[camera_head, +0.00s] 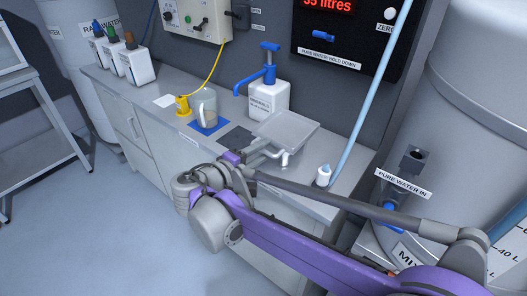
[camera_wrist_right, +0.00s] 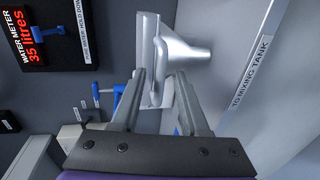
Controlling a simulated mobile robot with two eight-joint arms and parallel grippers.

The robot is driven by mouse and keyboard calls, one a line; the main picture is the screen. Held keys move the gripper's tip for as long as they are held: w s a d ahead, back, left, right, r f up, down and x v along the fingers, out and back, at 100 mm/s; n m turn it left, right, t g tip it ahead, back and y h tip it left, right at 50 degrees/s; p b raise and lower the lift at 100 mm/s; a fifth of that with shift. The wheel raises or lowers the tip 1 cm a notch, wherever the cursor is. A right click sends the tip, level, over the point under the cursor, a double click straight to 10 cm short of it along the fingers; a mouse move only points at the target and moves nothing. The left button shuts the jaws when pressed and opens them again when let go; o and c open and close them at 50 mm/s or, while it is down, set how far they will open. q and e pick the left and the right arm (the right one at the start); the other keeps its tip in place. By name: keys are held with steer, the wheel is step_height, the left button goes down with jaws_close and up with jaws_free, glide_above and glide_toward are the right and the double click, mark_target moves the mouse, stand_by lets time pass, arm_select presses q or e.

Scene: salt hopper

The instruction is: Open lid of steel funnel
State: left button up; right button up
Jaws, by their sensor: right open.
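The steel funnel (camera_wrist_right: 187,50) shows in the right wrist view, which is turned on its side. Its broad end is at the left and it narrows to the right. A flat steel lid (camera_wrist_right: 148,32) lies edge-on across the broad end and looks closed. In the head view the flat square top with a raised rim (camera_head: 286,132) is just beyond my right gripper (camera_head: 262,152). Contact cannot be told. My left gripper is not in view.
A white bottle with a blue pump (camera_head: 268,95) stands behind the funnel. A glass jar (camera_head: 204,104) is to the left on the counter. The water meter (camera_head: 325,25) is above.

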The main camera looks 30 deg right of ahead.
steer(key=shift+w+d+f, duration=0.15)
steer(key=shift+w+d, duration=0.1)
steer(key=shift+d, duration=0.35)
jaws_close()
stand_by(1.1)
